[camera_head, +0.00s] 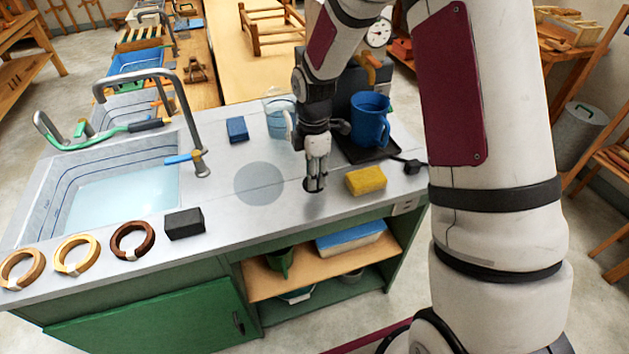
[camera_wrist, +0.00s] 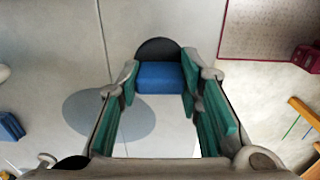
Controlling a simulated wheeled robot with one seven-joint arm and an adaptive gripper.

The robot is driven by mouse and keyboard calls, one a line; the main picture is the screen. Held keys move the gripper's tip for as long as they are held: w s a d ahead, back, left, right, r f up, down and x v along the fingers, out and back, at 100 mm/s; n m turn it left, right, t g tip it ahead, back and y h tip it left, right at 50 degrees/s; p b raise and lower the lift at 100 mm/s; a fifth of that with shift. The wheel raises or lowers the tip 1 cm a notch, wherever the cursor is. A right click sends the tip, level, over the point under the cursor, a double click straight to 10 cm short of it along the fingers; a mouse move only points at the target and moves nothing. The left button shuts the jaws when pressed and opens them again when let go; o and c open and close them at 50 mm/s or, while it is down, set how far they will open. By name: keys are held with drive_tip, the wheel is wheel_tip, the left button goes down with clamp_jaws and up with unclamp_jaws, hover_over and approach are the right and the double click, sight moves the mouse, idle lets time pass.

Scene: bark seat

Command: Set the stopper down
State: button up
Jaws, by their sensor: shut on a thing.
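My gripper (camera_head: 316,182) points down over the grey counter (camera_head: 225,208), between the pale round mark and the yellow sponge. In the wrist view its green-padded fingers (camera_wrist: 160,88) are closed on the sides of a blue block-like part of the stopper (camera_wrist: 160,77). A black rounded shape (camera_wrist: 158,48) shows just beyond the blue part, seemingly the stopper's round body. In the head view a small dark round shape shows at the fingertips. I cannot tell whether the stopper touches the counter.
A flat grey disc (camera_head: 260,184) lies left of my gripper, with a blue block (camera_head: 237,130) behind it. A yellow sponge (camera_head: 366,180) is close on the right. A blue jug (camera_head: 370,120) stands on a dark tray behind. The sink basin (camera_head: 115,190) is farther left.

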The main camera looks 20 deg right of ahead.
drive_tip(key=shift+w+d+f, duration=0.1)
drive_tip(key=shift+w, duration=0.05)
drive_tip(key=shift+f, duration=1.7)
drive_tip(key=shift+f, duration=0.15)
drive_tip(key=o, duration=1.2)
drive_tip(key=shift+o, duration=0.2)
